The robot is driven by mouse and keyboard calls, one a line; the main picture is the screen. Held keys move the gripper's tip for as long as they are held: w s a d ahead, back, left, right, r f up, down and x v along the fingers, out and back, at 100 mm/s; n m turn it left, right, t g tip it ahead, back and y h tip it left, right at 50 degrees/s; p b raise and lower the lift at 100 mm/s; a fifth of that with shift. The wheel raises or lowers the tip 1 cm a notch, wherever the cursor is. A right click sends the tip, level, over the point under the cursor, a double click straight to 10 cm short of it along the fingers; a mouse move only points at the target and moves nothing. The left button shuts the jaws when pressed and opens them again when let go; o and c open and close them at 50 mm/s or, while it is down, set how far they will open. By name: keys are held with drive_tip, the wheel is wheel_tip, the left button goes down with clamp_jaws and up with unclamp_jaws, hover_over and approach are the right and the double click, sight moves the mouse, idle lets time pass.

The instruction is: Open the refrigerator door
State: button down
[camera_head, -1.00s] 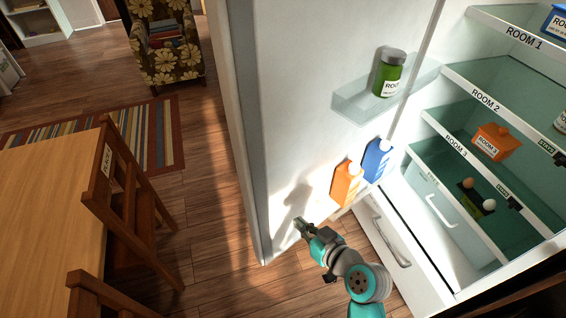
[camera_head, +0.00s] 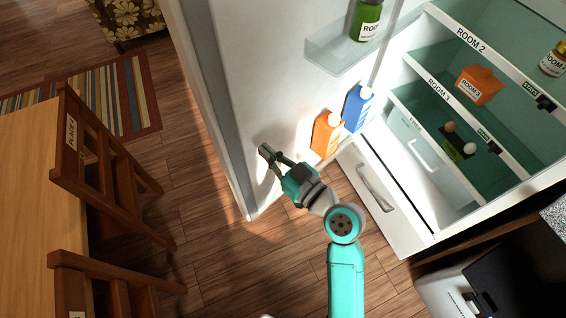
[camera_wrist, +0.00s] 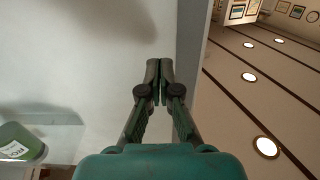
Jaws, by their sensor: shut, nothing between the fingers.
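The refrigerator door (camera_head: 215,85) stands wide open, its white inner face toward the right in the head view. Its door shelf (camera_head: 335,48) holds a green jar (camera_head: 366,20); an orange carton (camera_head: 326,134) and a blue carton (camera_head: 357,108) sit lower. The refrigerator interior (camera_head: 470,90) shows several labelled shelves. My gripper (camera_head: 265,150) is shut and empty, in front of the lower inner face of the door, near its free edge. The wrist view shows the closed fingertips (camera_wrist: 158,66) against the door face (camera_wrist: 100,60); whether they touch it is unclear.
A wooden table (camera_head: 40,200) with chairs (camera_head: 100,150) stands at left. A striped rug (camera_head: 110,100) and a flowered armchair (camera_head: 130,15) lie beyond. Wood floor (camera_head: 200,190) is clear between the door and chairs. A white drawer (camera_head: 380,195) is below the fridge shelves.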

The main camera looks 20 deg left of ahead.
sight(244, 133)
drive_tip(key=x, duration=0.6)
idle(0.3)
